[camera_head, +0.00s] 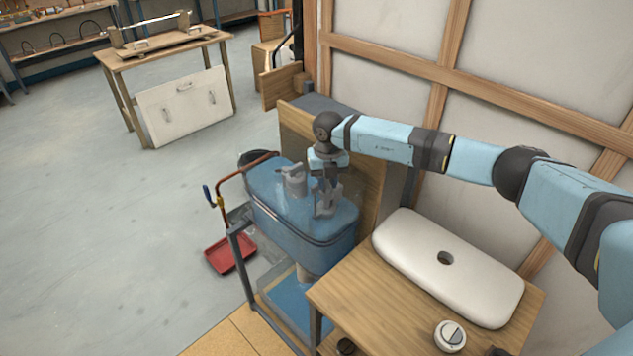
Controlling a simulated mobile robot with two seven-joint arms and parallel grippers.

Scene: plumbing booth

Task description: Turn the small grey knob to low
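A see-through blue tank (310,238) stands on a frame in the middle of the view. Two grey fittings are in it: one on the left (292,182) and one on the right (325,204). A separate small grey knob is too small to make out on them. My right arm reaches in from the right, and my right gripper (326,178) points down over the tank's top at the right fitting. Its fingertips blend with the grey parts, so I cannot tell whether they touch or are open. My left gripper is out of view.
A white lid with a hole (405,240) lies on a wooden table (375,297) right of the tank. A round white button (450,336) sits near the table's front. A wooden panel (372,190) stands behind the tank. A red tray (230,254) is on the floor; the left floor is open.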

